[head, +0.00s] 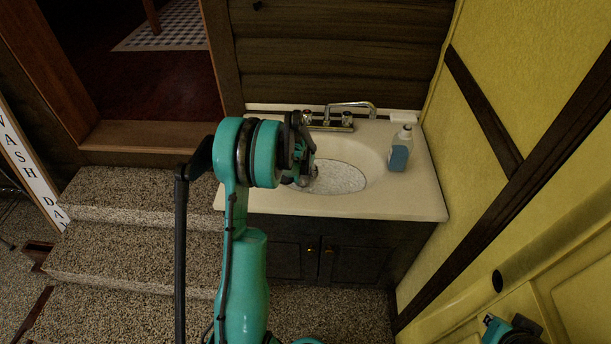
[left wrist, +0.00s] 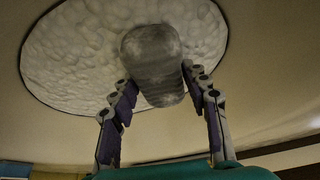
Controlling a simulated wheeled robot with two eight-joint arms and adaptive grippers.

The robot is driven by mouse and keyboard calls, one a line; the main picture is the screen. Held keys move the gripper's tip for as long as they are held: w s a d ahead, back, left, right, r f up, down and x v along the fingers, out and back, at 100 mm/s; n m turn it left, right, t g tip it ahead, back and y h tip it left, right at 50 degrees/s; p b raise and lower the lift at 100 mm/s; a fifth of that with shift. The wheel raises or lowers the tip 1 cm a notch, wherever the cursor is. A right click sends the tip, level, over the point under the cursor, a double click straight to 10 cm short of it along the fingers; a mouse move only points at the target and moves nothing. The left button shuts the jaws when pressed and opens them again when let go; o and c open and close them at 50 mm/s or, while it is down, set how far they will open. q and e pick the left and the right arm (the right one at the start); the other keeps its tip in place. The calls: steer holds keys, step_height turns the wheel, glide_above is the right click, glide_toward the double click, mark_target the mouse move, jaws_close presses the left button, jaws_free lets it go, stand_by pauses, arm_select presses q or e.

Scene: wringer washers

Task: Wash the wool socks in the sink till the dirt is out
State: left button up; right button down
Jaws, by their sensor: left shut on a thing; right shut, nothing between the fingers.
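The sink (head: 407,195) is a cream basin set in a counter, and white suds (head: 340,178) cover its bottom. My left gripper (head: 309,172) is over the left side of the basin, mostly hidden by its own wrist in the head view. In the left wrist view its fingers (left wrist: 158,78) are shut on the wool socks (left wrist: 152,52), a grey rounded bundle with darker smudges, held in front of the suds. I cannot tell whether the bundle touches them. My right gripper (head: 497,327) is shut and empty at the bottom right, partly cut off by the frame.
A chrome faucet (head: 350,106) with handles stands behind the basin. A blue and white bottle (head: 400,149) stands on the counter to the right. A yellow wall (head: 505,75) bounds the right side, and speckled steps (head: 120,240) lie on the left.

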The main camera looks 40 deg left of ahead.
arm_select(q)
step_height(320, 180, up, 11)
steer(key=p, duration=0.6)
steer(key=shift+p, duration=0.3)
stand_by(1.0)
